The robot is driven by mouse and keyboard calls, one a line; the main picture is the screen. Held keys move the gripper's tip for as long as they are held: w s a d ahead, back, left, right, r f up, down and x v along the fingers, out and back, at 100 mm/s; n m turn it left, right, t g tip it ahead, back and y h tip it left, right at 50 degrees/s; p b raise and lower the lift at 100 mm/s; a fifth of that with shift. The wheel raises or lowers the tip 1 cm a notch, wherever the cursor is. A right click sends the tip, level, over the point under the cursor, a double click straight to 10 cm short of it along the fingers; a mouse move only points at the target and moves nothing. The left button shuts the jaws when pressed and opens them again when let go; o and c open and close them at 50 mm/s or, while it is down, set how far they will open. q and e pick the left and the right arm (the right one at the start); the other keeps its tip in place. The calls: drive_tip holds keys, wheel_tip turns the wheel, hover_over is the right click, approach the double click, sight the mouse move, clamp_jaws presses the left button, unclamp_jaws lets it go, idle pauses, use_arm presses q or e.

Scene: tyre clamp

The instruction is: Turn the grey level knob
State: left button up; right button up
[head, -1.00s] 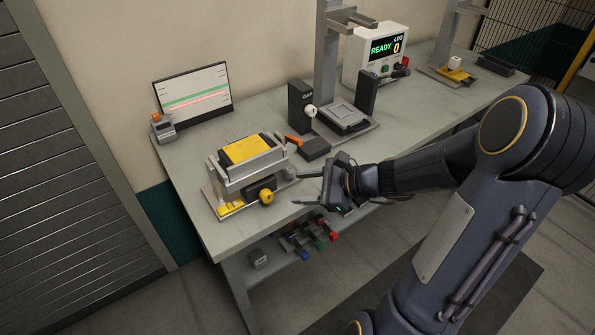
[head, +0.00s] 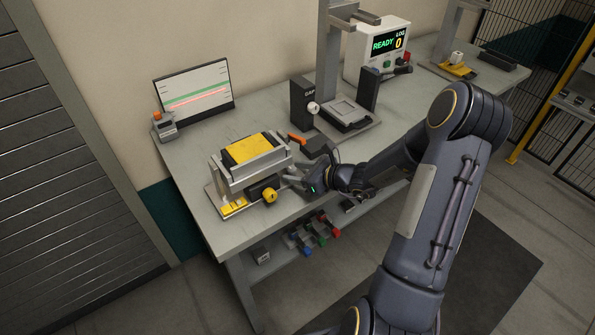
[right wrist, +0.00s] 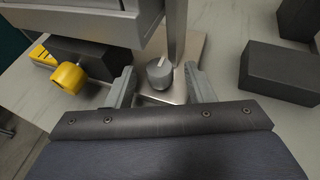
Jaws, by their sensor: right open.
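The grey level knob (right wrist: 159,74) shows in the right wrist view, a short cylinder with a pale mark on top. It stands on a metal base plate at the foot of the clamp fixture (head: 250,163). My right gripper (right wrist: 159,84) is open, with one finger on each side of the knob. I see no clear contact, and the knob is not gripped. In the head view my right gripper (head: 297,180) is at the fixture's right end, and the knob is hard to make out there. My left gripper is not in view.
A yellow knob (right wrist: 68,79) is at the fixture's front left. A dark block (right wrist: 279,73) lies to the right. A screen (head: 193,97), a gauge stand (head: 341,112) and a READY display (head: 383,48) stand further back on the grey bench (head: 196,192).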

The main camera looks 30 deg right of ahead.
drive_tip(key=c, duration=1)
drive_tip(key=shift+w+d+r+n+g+y+p, duration=0.1)
drive_tip(key=shift+d+r+n+g+y+p, duration=0.15)
drive_tip(key=shift+n+y+p, duration=0.55)
drive_tip(key=shift+w+n+g+y+p, duration=0.1)
drive_tip(key=shift+n+g+y+p, duration=0.45)
drive_tip(key=shift+y+p, duration=0.1)
drive_tip(key=shift+w+d+f+n+g+y, duration=0.1)
drive_tip(key=shift+w+f+n+g+y, duration=0.05)
drive_tip(key=shift+n+g+y, duration=0.75)
drive_tip(key=shift+d+n+g+y, duration=0.1)
drive_tip(key=shift+n+g+y, duration=0.35)
drive_tip(key=shift+n+g, duration=0.35)
